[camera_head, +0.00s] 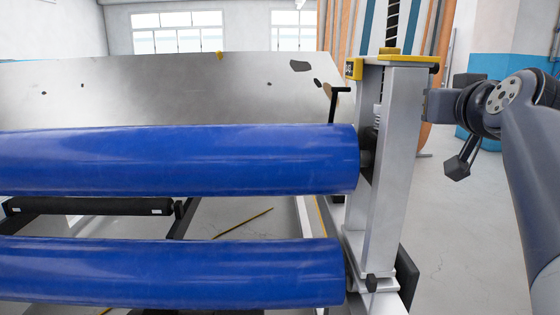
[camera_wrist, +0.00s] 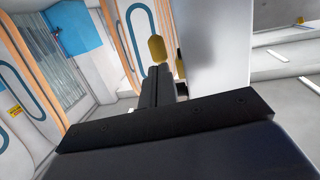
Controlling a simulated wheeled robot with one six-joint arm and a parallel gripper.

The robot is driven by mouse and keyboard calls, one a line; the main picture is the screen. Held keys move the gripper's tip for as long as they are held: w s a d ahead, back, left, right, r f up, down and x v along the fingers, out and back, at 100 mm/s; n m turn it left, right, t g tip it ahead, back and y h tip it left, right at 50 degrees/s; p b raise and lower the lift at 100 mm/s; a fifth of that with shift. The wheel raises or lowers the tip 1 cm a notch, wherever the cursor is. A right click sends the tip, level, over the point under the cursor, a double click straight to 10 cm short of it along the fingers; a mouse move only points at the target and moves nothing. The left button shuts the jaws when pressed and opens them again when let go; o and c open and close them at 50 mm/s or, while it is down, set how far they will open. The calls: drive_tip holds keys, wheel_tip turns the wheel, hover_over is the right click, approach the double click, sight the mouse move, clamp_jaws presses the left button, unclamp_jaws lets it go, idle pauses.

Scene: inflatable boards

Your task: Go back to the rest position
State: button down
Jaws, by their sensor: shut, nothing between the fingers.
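My gripper shows in the wrist view as dark fingers (camera_wrist: 160,85), shut with nothing seen between them. In the head view my arm comes in from the right edge, and its wrist end reaches left to beside the upright metal post (camera_head: 395,150). The fingers are not clearly seen there, and I cannot tell whether the arm touches the post. A pale upright surface (camera_wrist: 210,50) stands close to the fingers in the wrist view. Rounded yellow parts show near the fingertips.
Two blue rollers (camera_head: 180,160) (camera_head: 170,272) lie across the machine, left of the post. A metal sheet (camera_head: 160,90) is behind them. A yellow bracket (camera_head: 354,68) is near the post's top. Open grey floor (camera_head: 455,240) lies to its right. Orange-and-blue boards stand behind.

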drive_tip(key=r+g+p, duration=0.1)
drive_tip(key=g+p, duration=0.1)
drive_tip(key=p, duration=0.3)
drive_tip(key=s+r+g+p, duration=0.1)
drive_tip(key=r+p, duration=0.1)
drive_tip(key=p, duration=0.3)
drive_tip(key=r+g+p, duration=0.1)
drive_tip(key=g+p, duration=0.1)
drive_tip(key=p, duration=0.4)
drive_tip(key=shift+s+r+n+g, duration=0.3)
drive_tip(key=shift+s+n, duration=0.05)
drive_tip(key=shift+n, duration=0.05)
drive_tip(key=shift+y, duration=0.3)
drive_tip(key=shift+s+f, duration=0.1)
